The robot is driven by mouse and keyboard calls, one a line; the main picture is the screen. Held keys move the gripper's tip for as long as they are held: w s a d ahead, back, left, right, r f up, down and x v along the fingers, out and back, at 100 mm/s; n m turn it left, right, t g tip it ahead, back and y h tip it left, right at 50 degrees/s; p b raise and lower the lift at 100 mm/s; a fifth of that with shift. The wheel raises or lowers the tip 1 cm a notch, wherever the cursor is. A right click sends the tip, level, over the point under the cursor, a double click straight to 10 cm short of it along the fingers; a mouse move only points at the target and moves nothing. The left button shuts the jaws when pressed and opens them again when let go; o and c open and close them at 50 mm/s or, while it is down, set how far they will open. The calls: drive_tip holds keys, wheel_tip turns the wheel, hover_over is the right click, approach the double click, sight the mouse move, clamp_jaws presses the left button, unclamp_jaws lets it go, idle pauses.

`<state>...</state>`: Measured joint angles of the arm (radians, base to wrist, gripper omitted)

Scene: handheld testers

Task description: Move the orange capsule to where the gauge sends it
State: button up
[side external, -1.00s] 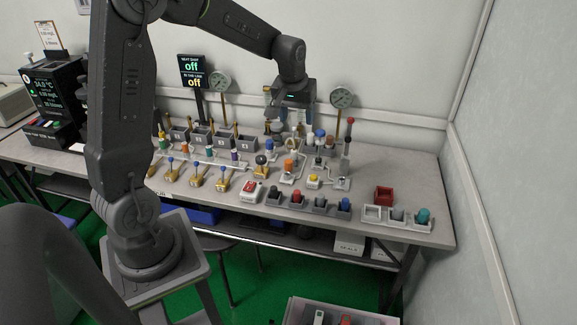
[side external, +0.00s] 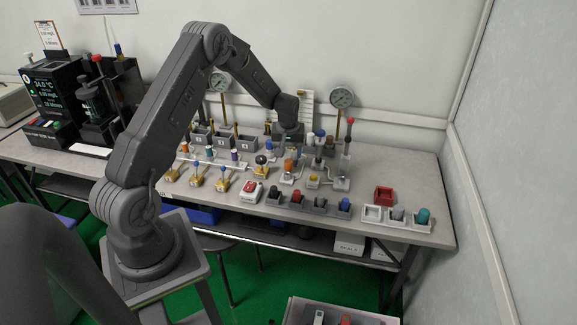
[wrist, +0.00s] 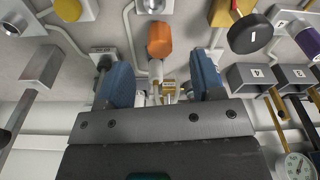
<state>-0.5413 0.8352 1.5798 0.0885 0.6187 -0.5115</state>
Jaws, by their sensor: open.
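The orange capsule (wrist: 160,40) stands between and just beyond my gripper's two blue fingertips in the wrist view. A pale pipe-like fitting lies next to it, and a small gap shows on each side. In the side view the orange capsule (side external: 289,165) is among the fixtures at the middle of the bench. My gripper (wrist: 163,72) is open and empty; in the side view my gripper (side external: 293,140) is low above the back of these fixtures, its fingers partly hidden. A round dial gauge (side external: 342,97) stands on a post behind, to the right. Its reading is too small to tell.
A second dial gauge (side external: 220,81) stands further left. Grey numbered bins (wrist: 258,76) and a black knob (wrist: 249,33) are close to my gripper. A red-topped post (side external: 349,135) rises on the right.

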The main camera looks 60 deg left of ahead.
sight(288, 160)
drive_tip(key=shift+w+a+f, duration=0.1)
drive_tip(key=shift+a+f, duration=0.05)
drive_tip(key=shift+f, duration=0.75)
drive_tip(key=shift+w+a+f, duration=0.1)
drive_tip(key=shift+f, duration=0.85)
drive_tip(key=shift+w+a+f, duration=0.1)
drive_tip(key=shift+a+f, duration=0.05)
drive_tip(key=shift+f, duration=0.75)
drive_tip(key=c, duration=1.1)
drive_tip(key=shift+o, duration=0.2)
drive_tip(key=shift+r, duration=0.15)
